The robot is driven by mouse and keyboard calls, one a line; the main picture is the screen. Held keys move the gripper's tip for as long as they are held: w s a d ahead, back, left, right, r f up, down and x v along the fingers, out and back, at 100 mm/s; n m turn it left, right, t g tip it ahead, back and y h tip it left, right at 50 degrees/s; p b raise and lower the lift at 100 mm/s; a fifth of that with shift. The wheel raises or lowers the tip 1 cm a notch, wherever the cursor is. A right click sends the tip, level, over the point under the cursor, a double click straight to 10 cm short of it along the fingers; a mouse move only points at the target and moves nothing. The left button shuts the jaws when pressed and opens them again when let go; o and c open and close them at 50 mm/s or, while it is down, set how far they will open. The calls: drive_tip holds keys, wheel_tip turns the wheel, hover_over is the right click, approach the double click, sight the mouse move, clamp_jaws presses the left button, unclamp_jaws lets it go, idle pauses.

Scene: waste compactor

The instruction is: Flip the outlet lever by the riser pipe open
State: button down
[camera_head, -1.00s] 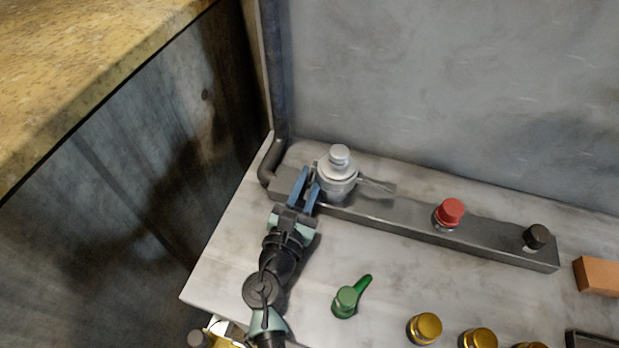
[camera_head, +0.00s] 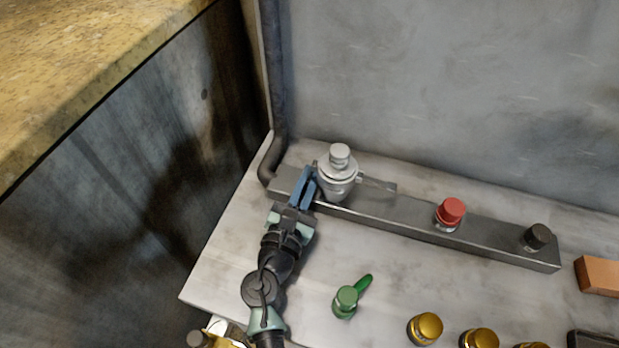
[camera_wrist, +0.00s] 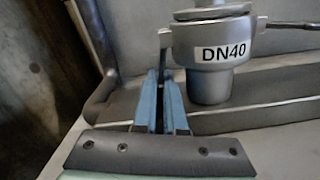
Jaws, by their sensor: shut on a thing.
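A silver valve body (camera_head: 338,180) stands on the grey metal rail, just right of the riser pipe (camera_head: 275,90). In the wrist view the valve (camera_wrist: 209,85) carries a white DN40 label. A thin grey outlet lever (camera_wrist: 165,40) sticks out on its left side and drops toward my fingertips. My gripper (camera_head: 306,174) has blue fingers and reaches up to the valve's left side. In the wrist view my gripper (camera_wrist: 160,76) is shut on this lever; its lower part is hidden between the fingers. A thin rod (camera_wrist: 292,25) extends from the valve's right side.
The metal rail (camera_head: 400,217) also carries a red knob (camera_head: 450,212) and a black knob (camera_head: 538,237). A green lever knob (camera_head: 346,301) and several yellow knobs (camera_head: 425,328) stand in front. A grey wall is behind; a wooden block (camera_head: 598,276) lies right.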

sight(294, 181)
drive_tip(key=m, duration=0.1)
drive_tip(key=a+m+b, duration=0.1)
drive_tip(key=m+b, duration=0.1)
drive_tip(key=shift+w+a+r+m, duration=0.25)
drive_tip(key=shift+a+m, duration=0.05)
drive_tip(key=shift+m, duration=0.1)
drive_tip(key=m+b, duration=0.1)
drive_tip(key=m, duration=0.1)
drive_tip(key=a+r+m+b, duration=0.1)
drive_tip(key=shift+w+a+m, duration=0.1)
drive_tip(key=shift+w+m, duration=0.1)
drive_tip(key=shift+m, duration=0.2)
drive_tip(key=m, duration=0.1)
drive_tip(key=r+m+b, duration=0.1)
drive_tip(key=m+b, duration=0.1)
drive_tip(key=m, duration=0.1)
drive_tip(key=shift+w+a+r, duration=0.1)
drive_tip(key=shift+a+r, duration=0.25)
drive_tip(key=shift+r, duration=0.05)
drive_tip(key=shift+a+r+m+b, duration=0.1)
drive_tip(key=shift+r+m+b, duration=0.25)
drive_tip(key=shift+m, duration=0.45)
drive_tip(key=shift+r+m+b, duration=0.2)
drive_tip(key=shift+r+m, duration=0.15)
drive_tip(key=shift+m, duration=0.45)
drive_tip(key=shift+r, duration=0.1)
drive_tip(key=c, duration=1.3)
unclamp_jaws()
drive_tip(key=shift+o, duration=0.2)
